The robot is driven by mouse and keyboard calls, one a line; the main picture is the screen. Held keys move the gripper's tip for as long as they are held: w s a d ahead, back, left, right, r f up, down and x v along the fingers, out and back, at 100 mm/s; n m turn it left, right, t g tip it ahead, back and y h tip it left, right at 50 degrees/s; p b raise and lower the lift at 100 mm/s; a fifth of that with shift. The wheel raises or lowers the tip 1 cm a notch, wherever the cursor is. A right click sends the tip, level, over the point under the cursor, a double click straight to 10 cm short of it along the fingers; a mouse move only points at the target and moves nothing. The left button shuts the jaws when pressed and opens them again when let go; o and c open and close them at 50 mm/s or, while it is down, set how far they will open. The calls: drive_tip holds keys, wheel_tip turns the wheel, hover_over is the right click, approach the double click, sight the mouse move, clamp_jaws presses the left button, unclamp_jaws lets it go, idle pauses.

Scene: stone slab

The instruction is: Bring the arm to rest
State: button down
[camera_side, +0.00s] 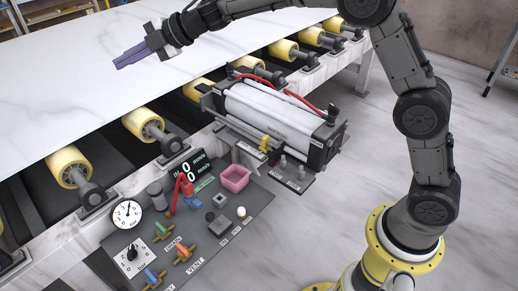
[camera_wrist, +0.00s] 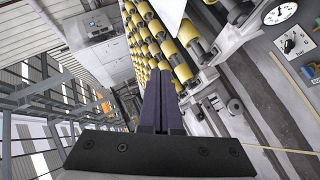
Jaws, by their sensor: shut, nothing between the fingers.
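My gripper (camera_side: 119,62) is above the white stone slab (camera_side: 75,95) in the side view, with its purple fingers pointing left. The fingers lie together with nothing between them. In the wrist view the closed fingers (camera_wrist: 162,92) point up the picture, toward a line of yellow rollers. My arm reaches over the slab from its yellow base at the right. I cannot tell the exact height of the fingers over the slab.
Yellow rollers (camera_side: 143,123) line the slab's edge. A cylinder unit (camera_side: 275,115) with red hoses sits beside them. Open floor lies at the right.

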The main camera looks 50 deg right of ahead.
drive_tip(key=s+d+r+m+t+h, duration=0.7)
drive_tip(key=s+d+r+m, duration=0.4)
drive_tip(key=s+d+r, duration=0.7)
drive_tip(key=s+d+f+m+g+h, duration=0.2)
drive_tip(key=s+d+f+m+h, duration=0.2)
drive_tip(key=s+d+m, duration=0.45)
drive_tip(key=s+a+f+m+g+y, duration=0.1)
drive_tip(key=s+f+g, duration=0.3)
drive_tip(key=s+f, duration=0.6)
drive_tip(key=s+a+f+m+g, duration=0.2)
drive_tip(key=s+a+f+g, duration=0.2)
drive_tip(key=s+f, duration=0.6)
drive_tip(key=shift+a+f+g+y, duration=0.2)
drive_tip(key=shift+f+g+y, duration=0.2)
drive_tip(key=shift+f, duration=0.4)
